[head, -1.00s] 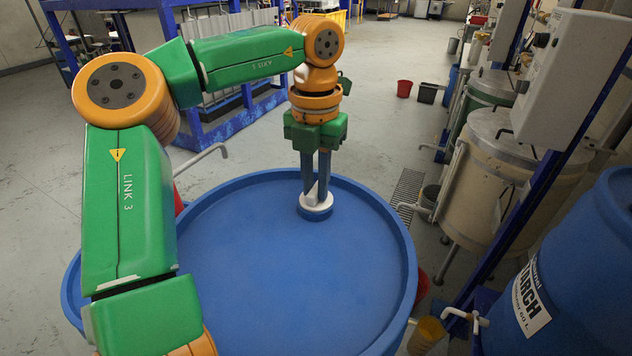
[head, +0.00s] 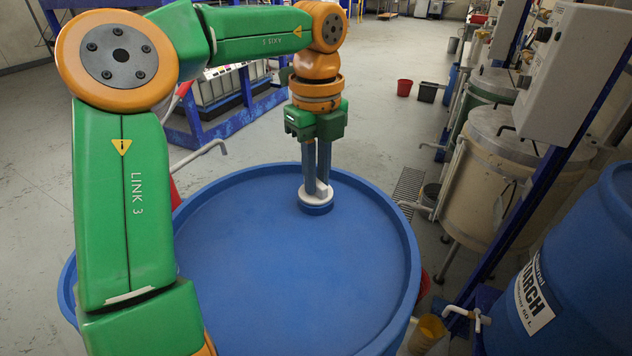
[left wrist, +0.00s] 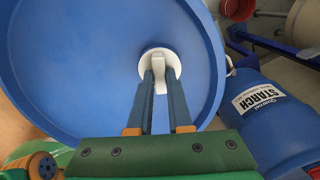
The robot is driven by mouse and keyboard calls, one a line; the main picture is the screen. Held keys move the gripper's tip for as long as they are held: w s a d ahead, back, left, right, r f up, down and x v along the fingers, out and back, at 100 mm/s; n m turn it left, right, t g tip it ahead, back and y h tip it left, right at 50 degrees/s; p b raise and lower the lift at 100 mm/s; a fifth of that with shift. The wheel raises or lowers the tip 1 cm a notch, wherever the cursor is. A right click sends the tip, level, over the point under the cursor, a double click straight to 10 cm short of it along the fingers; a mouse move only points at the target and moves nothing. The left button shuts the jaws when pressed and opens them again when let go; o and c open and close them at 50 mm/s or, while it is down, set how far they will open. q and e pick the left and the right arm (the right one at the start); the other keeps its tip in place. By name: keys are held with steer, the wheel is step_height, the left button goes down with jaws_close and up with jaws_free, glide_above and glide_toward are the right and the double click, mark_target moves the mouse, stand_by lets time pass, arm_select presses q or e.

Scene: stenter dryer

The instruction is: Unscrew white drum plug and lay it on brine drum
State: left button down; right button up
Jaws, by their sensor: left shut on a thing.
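The brine drum (head: 270,275) is a large blue drum whose flat, rimmed top fills the lower middle of the head view. The white plug (head: 304,197) is a round disc with an upright grip bar, at the far side of that top. A blue round part (head: 317,210) shows just under it. My left gripper (head: 317,190) points down with its fingers shut on the plug's bar. In the left wrist view the fingers (left wrist: 161,82) straddle the white bar of the plug (left wrist: 156,54). Whether the plug is clear of its seat I cannot tell. My right gripper is out of view.
A blue starch drum (head: 600,265) with a tap stands at the right. Pale vats (head: 500,185) stand behind it. A blue rack (head: 205,130) is behind my arm at the left. The drum top left of the plug is bare.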

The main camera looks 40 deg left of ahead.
arm_select(q)
steer(key=shift+r+n+p, duration=0.15)
steer(key=shift+n+p, duration=0.15)
steer(key=shift+n, duration=0.7)
steer(key=shift+w+n, duration=0.1)
steer(key=shift+n, duration=0.3)
steer(key=shift+n+p, duration=0.3)
steer(key=shift+n, duration=0.9)
steer(key=n, duration=0.2)
steer(key=shift+n, duration=0.4)
